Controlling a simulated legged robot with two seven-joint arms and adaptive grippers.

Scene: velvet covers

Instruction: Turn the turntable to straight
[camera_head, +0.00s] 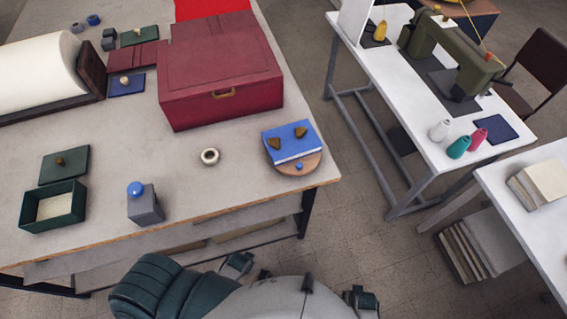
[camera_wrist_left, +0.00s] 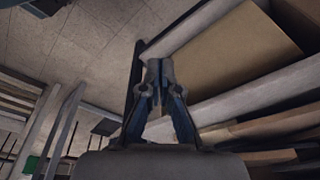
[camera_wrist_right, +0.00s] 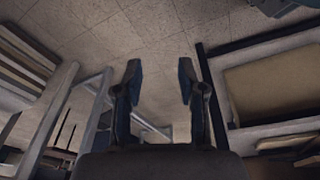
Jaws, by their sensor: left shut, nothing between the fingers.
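The turntable (camera_head: 308,166) is a round wooden disc at the near right corner of the grey worktable, in the head view. A blue book-like block (camera_head: 293,147) lies on it with two brown wedge-shaped pieces (camera_head: 275,143) on top. My left gripper (camera_wrist_left: 154,68) is shut and empty in the left wrist view. My right gripper (camera_wrist_right: 160,70) is open and empty in the right wrist view. Both wrist views show floor and shelving; neither shows the turntable. Neither gripper touches it.
White tables (camera_head: 410,130) stand to the right across a floor gap.

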